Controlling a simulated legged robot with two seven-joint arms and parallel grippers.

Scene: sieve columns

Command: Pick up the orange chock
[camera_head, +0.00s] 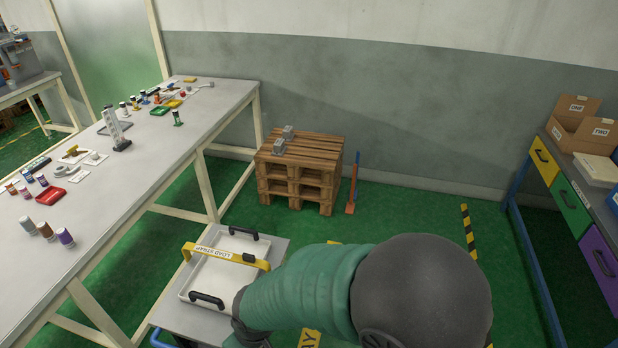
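I cannot clearly make out an orange chock. A small orange piece (350,208) lies on the green floor at the foot of a thin blue and orange upright, right of the pallets; I cannot tell whether it is a chock. A green arm of mine with a large dark grey joint crosses the bottom middle and reaches left to the edge of a cart. Its dark far end is at the bottom edge, and no gripper fingers show. No other arm or gripper is in view. The arm hides the floor behind it.
A grey cart (275,246) carries a white tray (212,278) with black handles and a yellow load strap (226,254). Stacked wooden pallets (300,170) hold grey blocks. A long bench (120,195) with small items stands left, a drawer bench (570,195) right.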

